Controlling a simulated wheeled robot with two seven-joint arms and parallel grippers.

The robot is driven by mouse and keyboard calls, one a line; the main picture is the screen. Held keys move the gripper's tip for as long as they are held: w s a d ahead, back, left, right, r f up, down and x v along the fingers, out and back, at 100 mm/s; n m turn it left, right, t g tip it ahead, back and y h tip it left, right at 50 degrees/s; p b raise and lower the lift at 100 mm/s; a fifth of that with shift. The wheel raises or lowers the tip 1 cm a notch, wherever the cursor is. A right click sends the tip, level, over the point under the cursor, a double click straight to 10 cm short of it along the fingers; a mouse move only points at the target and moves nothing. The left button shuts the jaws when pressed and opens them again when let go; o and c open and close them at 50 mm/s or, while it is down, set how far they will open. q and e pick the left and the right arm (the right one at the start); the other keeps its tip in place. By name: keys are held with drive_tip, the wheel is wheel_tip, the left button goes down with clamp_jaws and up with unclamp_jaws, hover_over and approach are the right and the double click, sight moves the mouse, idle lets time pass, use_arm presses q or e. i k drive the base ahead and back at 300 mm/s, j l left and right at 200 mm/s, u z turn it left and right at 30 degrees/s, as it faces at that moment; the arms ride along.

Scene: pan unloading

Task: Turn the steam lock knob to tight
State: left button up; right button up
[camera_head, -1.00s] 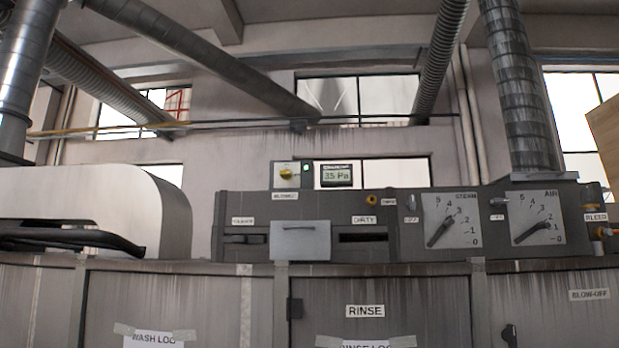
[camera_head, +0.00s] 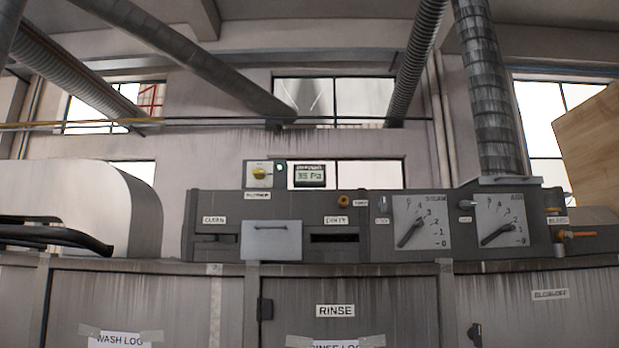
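The steam dial (camera_head: 422,222) is a pale plate on the grey control panel, with a dark pointer lever (camera_head: 411,234) slanting up to the right, roughly toward 2 to 3. Just left of it is a small silver upright knob (camera_head: 383,203) with a small label (camera_head: 382,222) below it, blurred but seemingly a lock label; this appears to be the steam lock knob. Its tight or loose marks are too small to read. Neither of my grippers shows in the head view, and nothing touches the knob.
The air dial (camera_head: 502,219) is to the right, with its own small label (camera_head: 466,204). An orange-handled valve (camera_head: 577,234) is at the far right. A gauge box (camera_head: 310,175) reads 35 Pa beside a yellow knob (camera_head: 260,174). A rounded hood (camera_head: 90,195) with a black handle stands left.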

sight(382, 205)
drive_tip(key=i+z, duration=0.15)
drive_tip(key=z, duration=0.25)
drive_tip(key=i+j+z, duration=0.1)
drive_tip(key=z, duration=0.3)
drive_tip(key=i+j+z, duration=0.15)
drive_tip(key=z, duration=0.25)
drive_tip(key=i+j+z, duration=0.1)
drive_tip(key=i+j, duration=0.3)
drive_tip(key=j, duration=0.25)
drive_tip(key=i+j+z, duration=0.15)
drive_tip(key=j, duration=0.2)
drive_tip(key=i+j+z, duration=0.1)
drive_tip(key=i+j, duration=0.15)
drive_tip(key=j, duration=0.1)
